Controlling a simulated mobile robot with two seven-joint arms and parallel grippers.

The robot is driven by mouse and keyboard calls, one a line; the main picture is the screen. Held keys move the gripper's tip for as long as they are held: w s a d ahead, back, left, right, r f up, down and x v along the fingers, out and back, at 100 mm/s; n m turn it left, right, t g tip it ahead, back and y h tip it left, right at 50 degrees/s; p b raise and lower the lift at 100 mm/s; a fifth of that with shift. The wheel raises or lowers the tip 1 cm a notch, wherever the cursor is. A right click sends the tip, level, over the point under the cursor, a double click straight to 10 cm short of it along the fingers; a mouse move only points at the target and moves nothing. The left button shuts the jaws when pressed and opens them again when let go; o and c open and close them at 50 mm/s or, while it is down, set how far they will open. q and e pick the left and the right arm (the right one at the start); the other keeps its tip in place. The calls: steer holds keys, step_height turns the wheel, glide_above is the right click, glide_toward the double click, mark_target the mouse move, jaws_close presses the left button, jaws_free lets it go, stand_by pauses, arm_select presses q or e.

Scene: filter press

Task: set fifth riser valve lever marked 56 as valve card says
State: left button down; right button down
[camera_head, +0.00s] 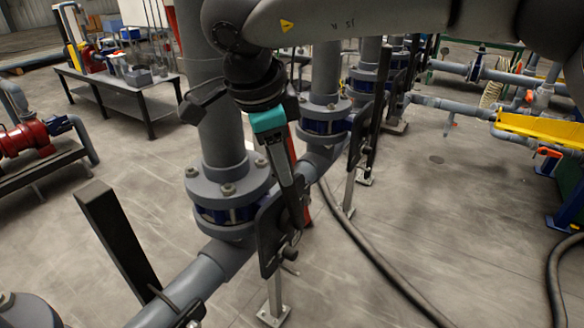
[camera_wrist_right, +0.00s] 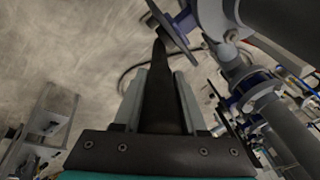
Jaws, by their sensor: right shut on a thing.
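My right gripper (camera_head: 289,180) reaches down from the top in the head view, beside a grey riser pipe with a blue valve body (camera_head: 226,214). It is shut on a dark lever (camera_wrist_right: 160,85), which runs between its two fingers in the right wrist view. The lever's lower part (camera_head: 297,213) meets a dark plate (camera_head: 268,238) beside the valve. I cannot read a number on the lever. I cannot make out a valve card. My left gripper is not in view.
Another dark lever (camera_head: 118,238) stands tilted at the front left. More valved risers (camera_head: 325,118) stand behind in a row. A black hose (camera_head: 372,252) curves over the floor at the right. A grey bench (camera_head: 112,88) stands at the back left. Open floor lies between.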

steer(key=s+a+f+t+h+b, duration=0.2)
steer(key=s+a+f+b, duration=0.1)
steer(key=b, duration=0.4)
steer(key=shift+s+a+t, duration=0.15)
steer(key=shift+s+t, duration=0.15)
steer(key=shift+s, duration=0.45)
steer(key=c, duration=0.5)
jaws_free()
steer(key=shift+r, duration=0.1)
steer(key=v, duration=1.5)
steer(key=shift+p, duration=0.3)
steer(key=shift+s, duration=0.1)
